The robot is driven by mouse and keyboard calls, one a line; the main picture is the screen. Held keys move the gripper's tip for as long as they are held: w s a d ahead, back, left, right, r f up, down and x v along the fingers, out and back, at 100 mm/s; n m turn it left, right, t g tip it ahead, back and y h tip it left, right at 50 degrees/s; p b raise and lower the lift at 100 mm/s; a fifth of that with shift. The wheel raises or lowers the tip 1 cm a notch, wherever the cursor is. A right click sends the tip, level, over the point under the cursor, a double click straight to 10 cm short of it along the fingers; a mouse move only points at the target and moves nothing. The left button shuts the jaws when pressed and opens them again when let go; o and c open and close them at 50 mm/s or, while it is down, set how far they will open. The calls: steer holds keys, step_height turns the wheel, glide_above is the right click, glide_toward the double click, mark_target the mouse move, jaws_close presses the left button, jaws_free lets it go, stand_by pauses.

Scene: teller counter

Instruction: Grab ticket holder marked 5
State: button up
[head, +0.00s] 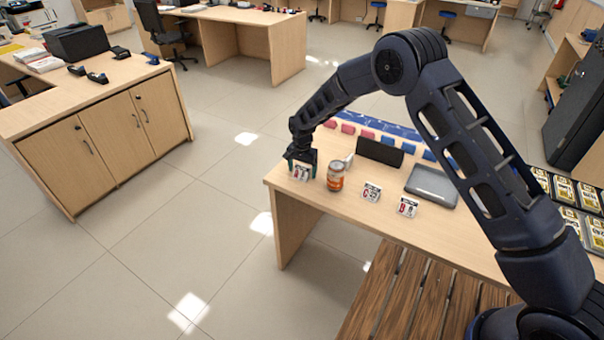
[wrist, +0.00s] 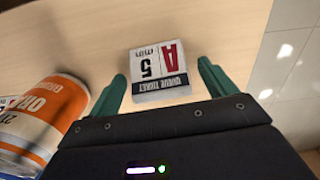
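The ticket holder marked 5 (wrist: 158,68) is a small white block with a red A, a black 5 and a dark "queue ticket" strip. In the wrist view it appears upside down, between the two green fingers of my gripper (wrist: 160,74). The fingers are open, with a gap visible at the right; contact at the left is hard to tell. In the head view my gripper (head: 302,160) is low over the desk's left end, and the holder (head: 301,173) shows just below it, partly covered by the fingers.
An orange and white can (head: 336,177) stands close to the right of my gripper; it also shows in the wrist view (wrist: 45,118). Two other ticket holders, C (head: 371,192) and B (head: 407,207), stand farther right. A grey tray (head: 431,186) lies behind them. The desk edge (head: 277,187) is near.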

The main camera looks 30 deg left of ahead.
steer(key=c, duration=1)
steer(key=shift+c, duration=0.2)
